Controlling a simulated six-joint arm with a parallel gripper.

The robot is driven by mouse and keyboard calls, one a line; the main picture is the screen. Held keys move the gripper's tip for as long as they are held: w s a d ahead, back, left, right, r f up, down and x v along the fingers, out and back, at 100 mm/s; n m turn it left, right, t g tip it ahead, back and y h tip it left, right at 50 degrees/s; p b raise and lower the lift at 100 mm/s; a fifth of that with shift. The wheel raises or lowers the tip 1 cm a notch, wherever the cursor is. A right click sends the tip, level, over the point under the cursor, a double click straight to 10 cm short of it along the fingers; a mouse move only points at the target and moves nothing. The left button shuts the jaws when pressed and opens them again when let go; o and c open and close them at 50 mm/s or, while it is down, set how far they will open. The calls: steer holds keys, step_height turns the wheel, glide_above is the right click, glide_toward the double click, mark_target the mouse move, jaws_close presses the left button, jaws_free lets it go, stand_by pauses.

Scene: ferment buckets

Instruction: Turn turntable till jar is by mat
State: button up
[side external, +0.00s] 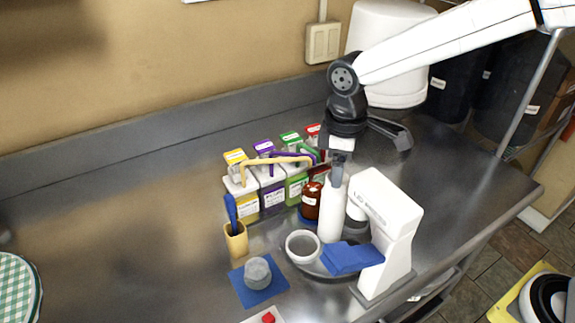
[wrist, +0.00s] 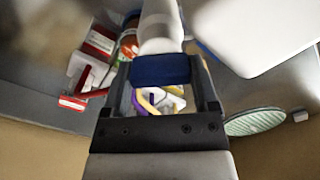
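A dark round plate (side external: 311,269), perhaps the turntable, is partly visible beneath a white ring-like bowl (side external: 302,246) and beside a white press. A brown-red jar (side external: 311,200) stands behind it, left of a white bottle (side external: 331,215); it also shows in the wrist view (wrist: 129,45). A blue square mat (side external: 240,289) lies at the front with a grey cylinder (side external: 257,273) on it. My gripper (side external: 338,182) points down just above the bottle. In the wrist view its fingers (wrist: 162,75) are apart, with a blue band spanning between them; I cannot tell whether it is gripped.
The white press (side external: 390,225) stands close on the right, with a blue piece (side external: 350,258) in front. A yellow cup (side external: 236,242) holds a blue tool. The counter's left side is mostly clear.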

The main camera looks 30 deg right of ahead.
jaws_close()
steer(key=shift+n, duration=2)
steer(key=shift+r+n, duration=0.1)
steer(key=shift+n, duration=6.9)
